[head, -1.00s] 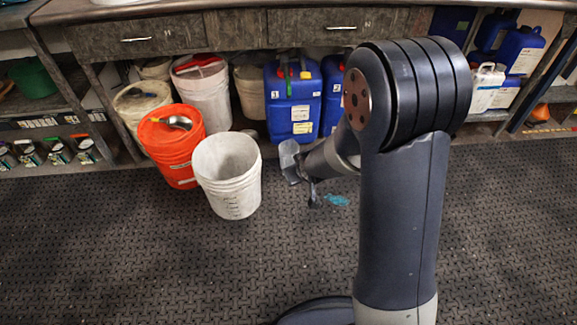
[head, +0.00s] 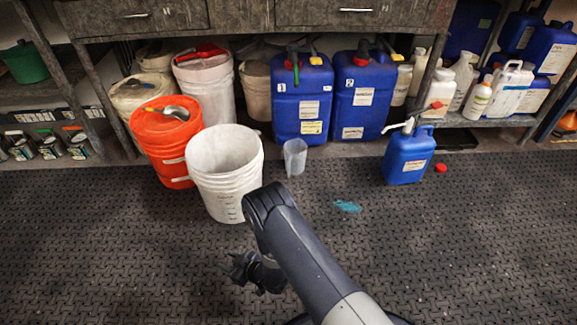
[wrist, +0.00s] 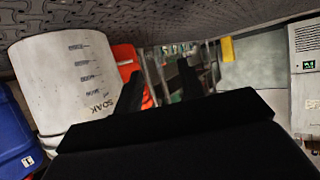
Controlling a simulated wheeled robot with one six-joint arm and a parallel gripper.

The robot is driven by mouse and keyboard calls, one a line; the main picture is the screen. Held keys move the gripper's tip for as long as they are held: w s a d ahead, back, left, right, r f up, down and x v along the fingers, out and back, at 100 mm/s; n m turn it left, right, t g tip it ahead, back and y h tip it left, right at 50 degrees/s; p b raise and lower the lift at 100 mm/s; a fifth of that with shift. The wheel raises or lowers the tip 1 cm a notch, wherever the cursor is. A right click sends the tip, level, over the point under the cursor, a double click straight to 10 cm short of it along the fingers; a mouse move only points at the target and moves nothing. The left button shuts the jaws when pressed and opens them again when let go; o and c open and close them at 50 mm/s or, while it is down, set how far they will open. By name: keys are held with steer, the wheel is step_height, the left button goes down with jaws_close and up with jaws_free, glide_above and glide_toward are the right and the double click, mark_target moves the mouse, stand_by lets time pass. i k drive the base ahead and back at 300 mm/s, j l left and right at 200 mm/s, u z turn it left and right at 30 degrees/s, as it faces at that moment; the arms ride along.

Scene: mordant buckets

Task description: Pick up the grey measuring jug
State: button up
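The grey measuring jug (head: 295,157), see-through and pale, stands upright on the floor mat in the head view. It is right of the white bucket (head: 228,192) and in front of the blue canister marked 1 (head: 301,100). My gripper (head: 238,268) is in front of the white bucket, low and left of my arm, well apart from the jug. In the wrist view my gripper (wrist: 170,90) shows two dark fingers apart, with nothing seen between them. The jug is not seen in the wrist view.
An orange bucket (head: 164,150) with a scoop on top stands behind the white bucket. A small blue jerrycan (head: 408,158) and a red cap (head: 440,168) are on the floor at right. A teal spill (head: 347,206) marks the mat. The front floor is mostly clear.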

mark_target(295, 150)
steer(key=i+l+u, duration=0.15)
steer(key=i+l, duration=0.6)
steer(key=i+l+u, duration=0.15)
steer(key=i+l, duration=0.55)
steer(key=l, duration=0.2)
steer(key=i+j, duration=0.15)
steer(key=i, duration=0.35)
